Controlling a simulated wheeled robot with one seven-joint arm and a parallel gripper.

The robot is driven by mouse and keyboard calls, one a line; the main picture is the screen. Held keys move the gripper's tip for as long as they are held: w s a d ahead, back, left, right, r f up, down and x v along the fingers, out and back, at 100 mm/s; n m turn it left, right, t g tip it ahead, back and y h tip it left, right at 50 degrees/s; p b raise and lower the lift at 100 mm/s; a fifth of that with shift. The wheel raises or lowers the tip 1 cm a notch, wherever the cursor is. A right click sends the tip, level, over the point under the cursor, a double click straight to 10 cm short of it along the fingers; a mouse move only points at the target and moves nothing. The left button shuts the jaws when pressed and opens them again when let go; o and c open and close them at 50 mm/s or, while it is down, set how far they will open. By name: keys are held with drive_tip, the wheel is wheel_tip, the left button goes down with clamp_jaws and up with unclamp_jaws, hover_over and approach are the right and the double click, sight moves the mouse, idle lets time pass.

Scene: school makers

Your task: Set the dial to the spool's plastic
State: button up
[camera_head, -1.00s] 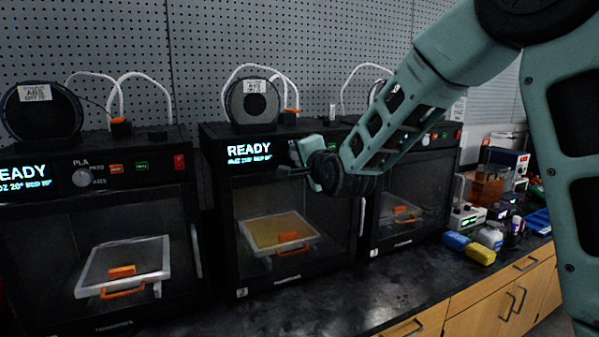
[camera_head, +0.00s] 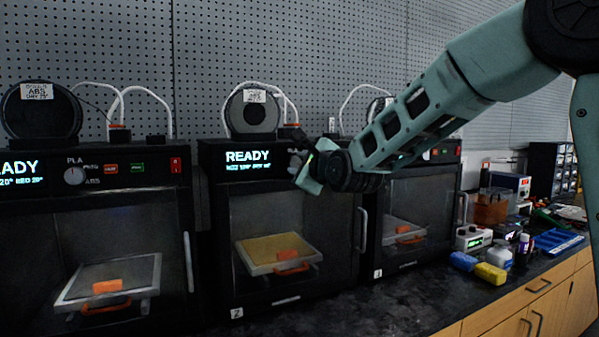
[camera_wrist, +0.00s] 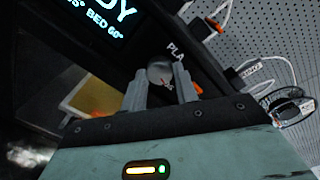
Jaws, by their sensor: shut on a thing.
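My gripper (camera_head: 303,163) is at the control panel of the middle printer (camera_head: 220,185), right of its lit READY display (camera_head: 247,156). In the wrist view, the two fingers of my gripper (camera_wrist: 160,82) are shut on a round grey dial (camera_wrist: 161,71), one on each side. A PLA label (camera_wrist: 175,51) shows beside the dial; its other markings are mostly hidden. My gripper hides most of the dial in the head view. A dark spool (camera_head: 253,113) with a white label (camera_head: 254,97) stands on top of the middle printer; the label's small print is hard to read.
A left printer (camera_head: 120,220) has its own dial (camera_head: 74,175) and a spool (camera_head: 38,112) labelled ABS. A right printer (camera_head: 425,205) stands beyond my arm. Blue (camera_head: 463,261) and yellow (camera_head: 490,273) items lie on the dark bench (camera_head: 395,300).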

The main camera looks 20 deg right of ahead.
drive_tip(key=shift+f+m, duration=0.1)
drive_tip(key=shift+m, duration=0.5)
drive_tip(key=o, duration=1)
drive_tip(key=shift+c, duration=0.2)
drive_tip(key=shift+b, duration=0.3)
drive_tip(key=s+d+p, duration=0.1)
drive_tip(key=s+p, duration=0.2)
drive_tip(key=s, duration=1.4)
drive_tip(key=shift+s+r, duration=0.15)
drive_tip(key=shift+r, duration=0.3)
